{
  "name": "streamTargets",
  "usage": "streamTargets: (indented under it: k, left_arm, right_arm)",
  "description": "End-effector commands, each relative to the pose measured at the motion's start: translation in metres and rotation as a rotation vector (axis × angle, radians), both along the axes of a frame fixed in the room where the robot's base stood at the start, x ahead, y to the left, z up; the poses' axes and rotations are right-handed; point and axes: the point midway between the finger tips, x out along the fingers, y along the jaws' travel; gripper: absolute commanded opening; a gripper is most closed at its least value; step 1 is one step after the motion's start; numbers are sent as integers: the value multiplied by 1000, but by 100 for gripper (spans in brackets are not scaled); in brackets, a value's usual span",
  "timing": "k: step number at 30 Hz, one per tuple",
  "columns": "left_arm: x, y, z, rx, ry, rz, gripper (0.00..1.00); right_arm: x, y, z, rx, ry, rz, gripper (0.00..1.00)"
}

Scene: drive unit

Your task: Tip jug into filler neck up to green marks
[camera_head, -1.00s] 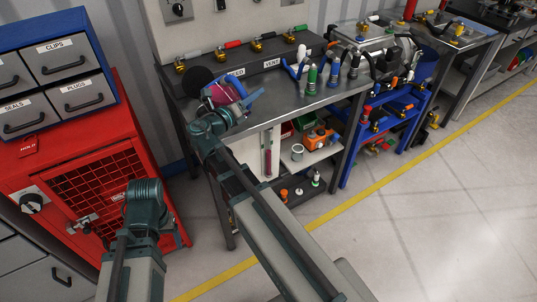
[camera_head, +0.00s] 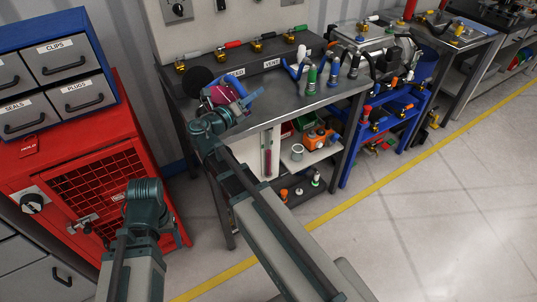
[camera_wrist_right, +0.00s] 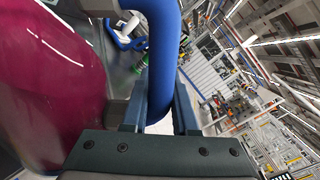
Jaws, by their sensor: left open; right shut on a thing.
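The jug (camera_head: 217,96) holds dark red-purple liquid and is tilted above the left end of the grey bench. It fills the left of the right wrist view (camera_wrist_right: 50,80). My right gripper (camera_wrist_right: 160,105) is shut on its thick blue handle (camera_wrist_right: 163,50). A round black piece (camera_head: 198,80) lies just left of the jug; I cannot tell whether it is the filler neck. A narrow upright tube (camera_head: 268,160) with dark red content shows below the bench top. I cannot make out green marks on it. My left arm shows at lower left, but its gripper fingers are hidden.
The bench top (camera_head: 290,103) carries several coloured-handled fittings (camera_head: 312,80) right of the jug. A rail with several brass valves (camera_head: 262,46) runs along the back. A red cabinet (camera_head: 90,170) stands at left. A blue cart (camera_head: 385,125) stands right, with clear floor in front.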

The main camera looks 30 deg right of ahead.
Motion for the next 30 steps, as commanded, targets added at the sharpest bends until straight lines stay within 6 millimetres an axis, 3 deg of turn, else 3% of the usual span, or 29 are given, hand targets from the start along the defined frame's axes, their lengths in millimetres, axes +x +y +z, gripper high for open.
streamTargets:
  k: [30]
  left_arm:
    - [0, 0, 3, 0, 0, 0, 74]
  right_arm:
    - [2, 1, 3, -17, 32, -1, 0]
